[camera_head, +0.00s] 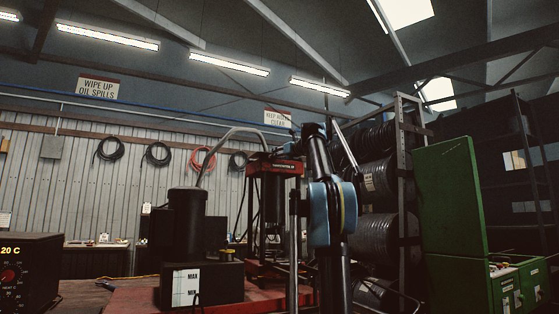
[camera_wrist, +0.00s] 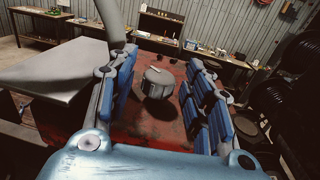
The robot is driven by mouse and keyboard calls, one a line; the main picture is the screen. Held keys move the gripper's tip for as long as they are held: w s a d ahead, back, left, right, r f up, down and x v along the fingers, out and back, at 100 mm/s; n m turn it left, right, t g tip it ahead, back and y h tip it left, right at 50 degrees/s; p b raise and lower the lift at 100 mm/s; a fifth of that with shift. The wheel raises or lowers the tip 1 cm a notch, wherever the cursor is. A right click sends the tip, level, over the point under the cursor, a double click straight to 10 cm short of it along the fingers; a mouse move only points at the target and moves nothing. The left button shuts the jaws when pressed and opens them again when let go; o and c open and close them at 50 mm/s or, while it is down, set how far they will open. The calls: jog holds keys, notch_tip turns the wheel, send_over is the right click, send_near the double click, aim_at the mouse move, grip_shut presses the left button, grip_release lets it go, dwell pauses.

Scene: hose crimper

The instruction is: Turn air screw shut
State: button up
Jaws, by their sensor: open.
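In the wrist view my gripper (camera_wrist: 162,62) is open, with one blue-padded finger on each side. A dark grey round knob (camera_wrist: 157,88) with a pale mark on its top shows between the fingers. It looks like the air screw, but I cannot be sure. The fingers appear apart from it, and I see nothing held. In the head view the pump unit has a black cylinder (camera_head: 188,222) on a dark box (camera_head: 225,280) with a white MAX/MIN label. I cannot make out the screw there. My arm stands right of the pump and hides part of the scene.
A red press frame (camera_head: 275,168) stands behind my arm. A thick grey hose (camera_wrist: 112,22) rises beside the left finger, near a broad grey surface (camera_wrist: 60,78). Hose reels (camera_head: 380,190) and a green cabinet (camera_head: 452,200) are at right. Reddish floor or bench surface surrounds the knob.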

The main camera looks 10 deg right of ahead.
jog(key=shift+c, duration=0.6)
jog(key=c, duration=0.9)
jog(key=shift+w+d+n+g+y, duration=0.1)
jog(key=shift+n+g+y, duration=0.3)
jog(key=shift+y, duration=0.2)
jog(key=shift+w+d+n+g+y, duration=0.1)
jog(key=shift+n+g+y, duration=0.2)
jog(key=shift+n+y, duration=0.25)
jog(key=shift+n+g+y, duration=1.2)
jog(key=shift+n+y, duration=0.05)
jog(key=shift+y, duration=0.4)
jog(key=shift+d+g, duration=0.1)
jog(key=shift+g, duration=0.2)
jog(key=o, duration=1)
